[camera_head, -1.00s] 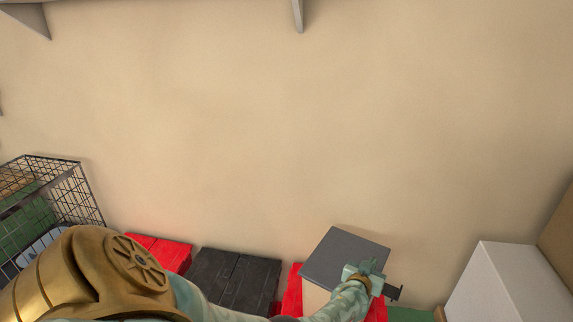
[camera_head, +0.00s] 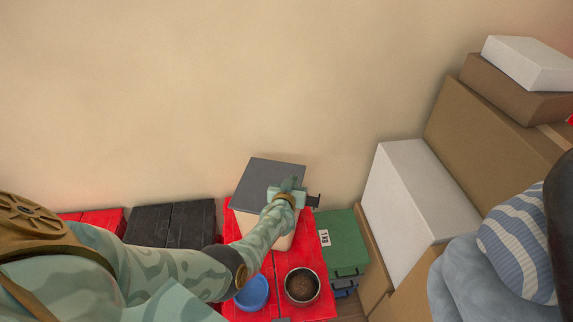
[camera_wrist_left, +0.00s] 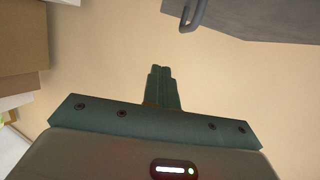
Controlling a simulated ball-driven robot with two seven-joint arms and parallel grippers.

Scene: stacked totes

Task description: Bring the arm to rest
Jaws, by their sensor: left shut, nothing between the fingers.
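My left arm comes in from the left in the head view. Its gripper (camera_head: 291,184) is over the right side of a cream box with a grey lid (camera_head: 268,172). I cannot tell from the head view whether it touches the lid. In the left wrist view the two fingers (camera_wrist_left: 161,72) are together with nothing between them. A grey surface with a dark handle-like loop (camera_wrist_left: 193,14) shows at the top right of that view, apart from the fingers. My right gripper is in no view.
The box stands on a red tote (camera_head: 286,262) with a blue bowl (camera_head: 253,293) and a bowl of brown bits (camera_head: 302,286). A black tote (camera_head: 172,222) is left, a green tote (camera_head: 341,240) right. White (camera_head: 410,205) and brown boxes (camera_head: 490,130) are stacked at the right.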

